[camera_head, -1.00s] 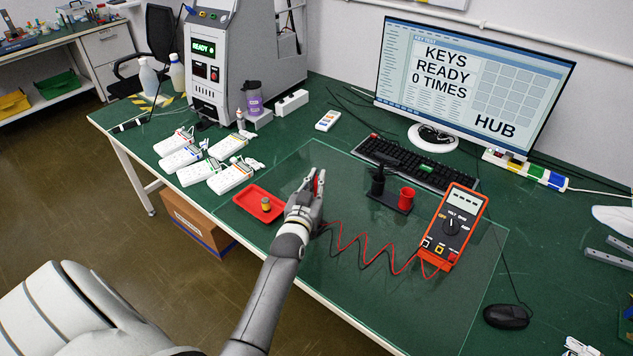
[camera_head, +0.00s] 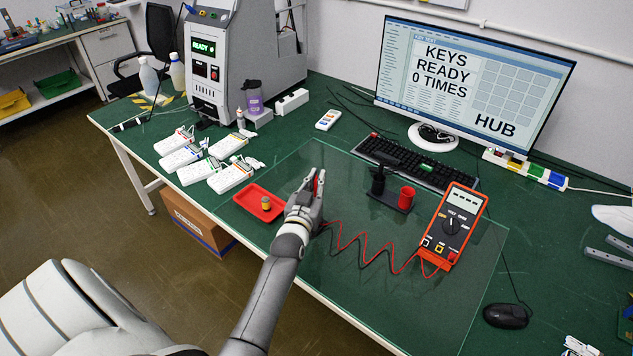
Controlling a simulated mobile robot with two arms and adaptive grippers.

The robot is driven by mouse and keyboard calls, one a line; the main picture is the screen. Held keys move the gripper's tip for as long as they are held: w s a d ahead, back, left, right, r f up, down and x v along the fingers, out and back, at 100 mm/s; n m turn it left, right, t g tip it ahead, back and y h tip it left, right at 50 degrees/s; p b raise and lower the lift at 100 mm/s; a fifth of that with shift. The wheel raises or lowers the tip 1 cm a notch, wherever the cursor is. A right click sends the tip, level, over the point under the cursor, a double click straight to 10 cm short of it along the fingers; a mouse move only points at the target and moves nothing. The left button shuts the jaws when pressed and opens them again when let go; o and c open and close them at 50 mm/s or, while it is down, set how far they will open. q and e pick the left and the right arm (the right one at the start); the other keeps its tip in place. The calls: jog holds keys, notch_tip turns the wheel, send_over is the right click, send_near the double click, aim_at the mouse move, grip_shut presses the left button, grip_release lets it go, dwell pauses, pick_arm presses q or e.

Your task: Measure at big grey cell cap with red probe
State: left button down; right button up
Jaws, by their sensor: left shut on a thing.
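My left gripper (camera_head: 315,182) is shut on the red probe (camera_head: 319,183), above the green table just right of the red tray. The fingers hide much of the probe, and its tip cannot be made out. A small orange-yellow cell (camera_head: 266,206) with a greyish top stands upright in the red tray (camera_head: 246,193). The gripper is apart from the cell. The orange multimeter (camera_head: 453,226) lies to the right, and a coiled red lead runs from it toward my gripper. Its display is too small to read. My right gripper is not in view.
A stand with a red cup (camera_head: 406,197) and a black holder (camera_head: 377,181) sits right of my gripper. A keyboard (camera_head: 417,164) and monitor (camera_head: 470,85) are behind. The clear mat (camera_head: 400,310) is bare in front.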

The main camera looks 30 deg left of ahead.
pick_arm(q)
jog(key=shift+f, duration=0.35)
dwell(0.4)
dwell(0.8)
jog(key=shift+r+p, duration=2.3)
jog(key=shift+r, duration=0.25)
